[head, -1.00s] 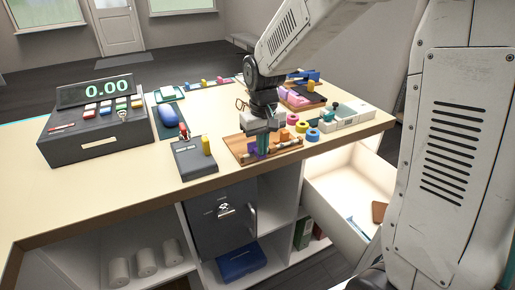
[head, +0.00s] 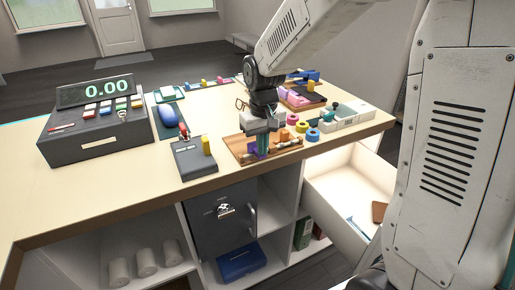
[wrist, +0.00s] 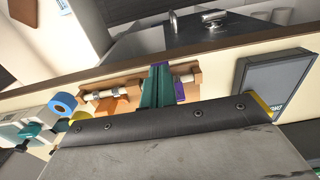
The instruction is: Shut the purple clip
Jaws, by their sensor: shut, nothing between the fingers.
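The purple clip (head: 252,151) sits at the left part of a wooden tray (head: 238,146) on the counter. My gripper (head: 264,148) points down over the tray, just right of the clip. Its teal fingers are shut with nothing between them. In the wrist view the fingers (wrist: 157,88) stand close together, and a purple part of the clip (wrist: 180,92) shows beside them. The fingers hide much of the clip, so I cannot tell whether it is open or touched.
A card terminal (head: 195,157) stands left of the tray, and a cash register (head: 95,120) is farther left. Coloured tape rings (head: 302,126) lie right of the tray. An open drawer (head: 345,190) sticks out below the counter's right end.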

